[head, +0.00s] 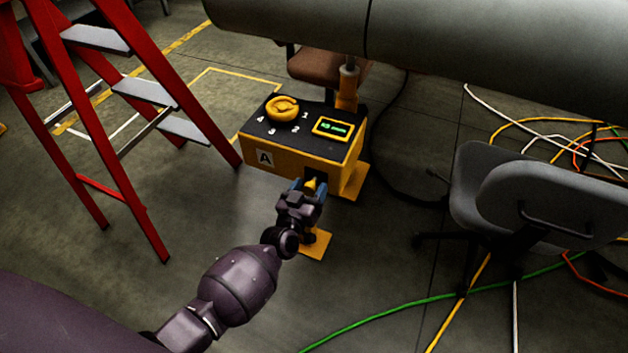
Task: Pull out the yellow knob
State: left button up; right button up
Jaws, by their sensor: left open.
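The yellow knob (310,184) sits low on the front face of a yellow box with a black top (280,128), near its right end. My left gripper (309,186) is at that face, with its open fingers on either side of the knob. The fingers hide part of the knob, and I cannot tell whether they touch it. On the box top are a yellow dial (282,108) with numbers around it and a small green-lit display (332,128). My right gripper is not in view.
A red ladder (150,60) stands on the left. A grey chair (520,190) stands on the right, with loose cables (400,310) across the floor. A large grey cylinder (450,40) hangs over the back.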

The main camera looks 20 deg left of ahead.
aim_at(309, 191)
pick_arm(q)
jog(key=shift+r, duration=0.1)
jog(key=c, duration=0.5)
grip_shut()
jog(key=shift+s, duration=0.45)
jog(key=shift+s+r+p, duration=0.15)
jog(key=shift+s+p, duration=0.35)
jog(key=shift+s, duration=0.75)
jog(key=shift+f, duration=0.25)
jog(key=o, duration=0.5)
grip_release()
jog(key=shift+s, duration=0.15)
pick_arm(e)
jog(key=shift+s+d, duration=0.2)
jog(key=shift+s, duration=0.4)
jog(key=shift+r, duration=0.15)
